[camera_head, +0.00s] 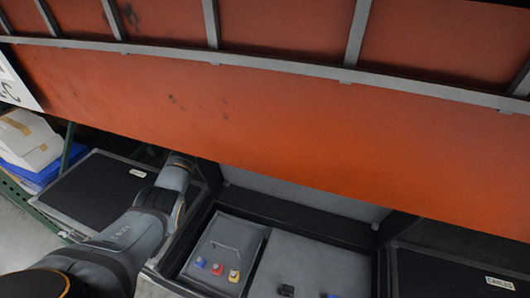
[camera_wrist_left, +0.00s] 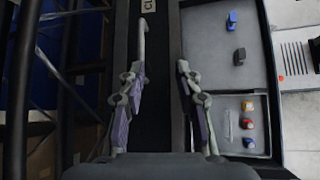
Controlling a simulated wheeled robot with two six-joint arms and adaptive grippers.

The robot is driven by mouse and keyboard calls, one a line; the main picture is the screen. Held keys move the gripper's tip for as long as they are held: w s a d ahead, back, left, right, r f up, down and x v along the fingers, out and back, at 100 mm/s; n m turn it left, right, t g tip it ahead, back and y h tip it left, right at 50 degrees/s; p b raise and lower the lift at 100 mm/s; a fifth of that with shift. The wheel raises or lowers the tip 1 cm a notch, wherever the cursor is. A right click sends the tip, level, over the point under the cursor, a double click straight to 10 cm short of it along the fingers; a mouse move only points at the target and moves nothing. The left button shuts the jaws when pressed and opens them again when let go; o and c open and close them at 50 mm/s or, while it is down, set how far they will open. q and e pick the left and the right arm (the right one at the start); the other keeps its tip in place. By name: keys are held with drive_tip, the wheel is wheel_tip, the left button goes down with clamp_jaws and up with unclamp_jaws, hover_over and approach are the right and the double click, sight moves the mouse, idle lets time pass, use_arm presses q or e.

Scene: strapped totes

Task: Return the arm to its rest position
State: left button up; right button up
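My left arm (camera_head: 130,235) comes in from the lower left of the head view and reaches up to the orange panel's lower edge; its gripper is hidden there. In the left wrist view my left gripper (camera_wrist_left: 160,75) is open, its two purple-padded fingers apart with nothing between them. A dark lid surface shows behind the fingers. The closed black tote (camera_head: 95,192) lies left of the arm. The open tote (camera_head: 205,212) lies right of the arm, with grey compartments holding small blue, red, yellow and black items. My right gripper is not in view.
A large orange panel (camera_head: 270,125) with grey bars spans the top of the head view. A closed tote labelled CABLES (camera_head: 440,272) lies at right. White boxes and a blue bin (camera_head: 45,172) stand at left. Dark rack bars (camera_wrist_left: 65,85) run left of the gripper.

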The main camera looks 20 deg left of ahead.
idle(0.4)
use_arm(q)
drive_tip(key=s+d+f+m+y, duration=0.1)
drive_tip(key=s+f+m+y, duration=0.4)
drive_tip(key=s+f+m, duration=0.75)
drive_tip(key=s+a+m+t+y, duration=0.1)
drive_tip(key=s+a+m+y, duration=0.1)
drive_tip(key=s, duration=0.9)
drive_tip(key=s+a+m+y, duration=0.1)
drive_tip(key=s+m+y, duration=0.2)
drive_tip(key=s, duration=0.7)
drive_tip(key=s+a+f+g, duration=0.1)
drive_tip(key=s+f, duration=0.1)
drive_tip(key=f, duration=1.2)
drive_tip(key=s+a+f, duration=0.1)
drive_tip(key=a+f, duration=0.1)
drive_tip(key=f, duration=1.2)
drive_tip(key=s+f+g, duration=0.1)
drive_tip(key=s+f, duration=1.3)
drive_tip(key=s, duration=0.4)
drive_tip(key=shift+a+f+n, duration=0.3)
drive_tip(key=shift+a+n, duration=0.15)
